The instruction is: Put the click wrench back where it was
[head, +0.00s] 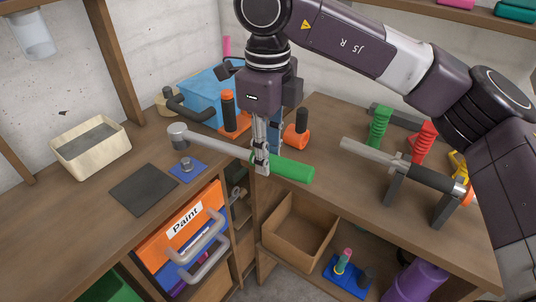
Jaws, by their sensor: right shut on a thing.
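My right gripper (262,165) comes down from above and is shut on the click wrench (292,168), a long tool with a green grip and a silver shaft. The jaws close around it where shaft and grip meet. Its round silver head (177,135) points left over the left bench, and the green end points right, above the gap and open drawer. The wrench is roughly level. A second long tool (432,177) with a pale shaft and dark handle lies across two grey posts (394,188) on the right bench. My left gripper is not in view.
A dark mat (143,189), a blue pad (189,174) with a metal piece, and a cream bin (90,149) are on the left bench. Orange-based tools (296,137) and a blue box (205,92) stand behind. An open wooden drawer (300,229) lies below.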

